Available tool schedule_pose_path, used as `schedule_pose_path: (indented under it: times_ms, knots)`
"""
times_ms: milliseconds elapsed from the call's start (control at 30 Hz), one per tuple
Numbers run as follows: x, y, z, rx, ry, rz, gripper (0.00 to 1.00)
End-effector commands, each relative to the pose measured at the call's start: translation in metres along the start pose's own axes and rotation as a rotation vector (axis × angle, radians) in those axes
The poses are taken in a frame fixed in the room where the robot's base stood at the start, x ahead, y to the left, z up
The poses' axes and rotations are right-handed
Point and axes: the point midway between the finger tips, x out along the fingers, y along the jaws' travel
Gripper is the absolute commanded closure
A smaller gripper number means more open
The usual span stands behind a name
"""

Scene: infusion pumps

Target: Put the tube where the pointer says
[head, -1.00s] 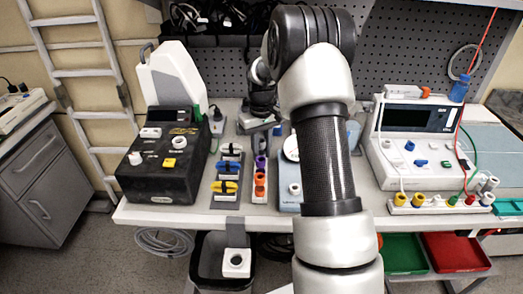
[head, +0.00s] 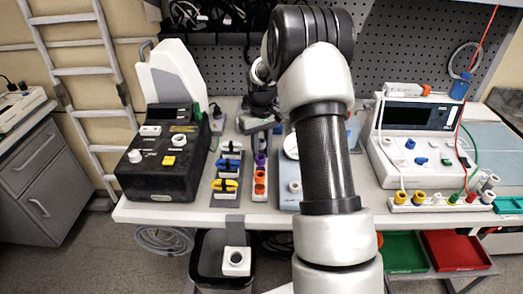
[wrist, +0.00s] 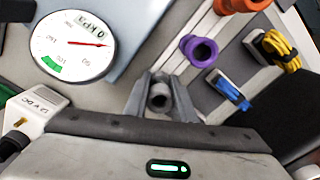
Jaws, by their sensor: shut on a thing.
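In the wrist view my gripper (wrist: 161,97) is shut on a short grey tube (wrist: 159,101), whose open end faces the camera. The round white gauge (wrist: 75,45) has a red pointer, kPa lettering and a green band. The pointer lies toward the right of the picture, away from the green band. Purple (wrist: 199,50) and orange (wrist: 240,4) ring-shaped parts sit on a light strip right of my gripper. In the head view my arm partly hides the gauge (head: 291,147), and my gripper (head: 257,122) is small over the bench; the tube cannot be made out there.
Blue (wrist: 229,91) and yellow (wrist: 280,52) clips sit beside the rings. A black box (head: 160,165) with knobs stands at left, a white instrument (head: 416,150) with cables at right. A bin (head: 222,268) stands below the bench's front edge (head: 170,215).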

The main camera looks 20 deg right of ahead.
Motion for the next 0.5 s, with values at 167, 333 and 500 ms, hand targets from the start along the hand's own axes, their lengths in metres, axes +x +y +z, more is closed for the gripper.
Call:
schedule_pose_path:
  times_ms: [167,333,500]
  knots:
    - [0.0017,-0.0001,0.0,0.0,0.0,0.0,0.98]
    - [0.0017,-0.0001,0.0,0.0,0.0,0.0,0.98]
    - [0.0016,-0.0001,0.0,0.0,0.0,0.0,0.6]
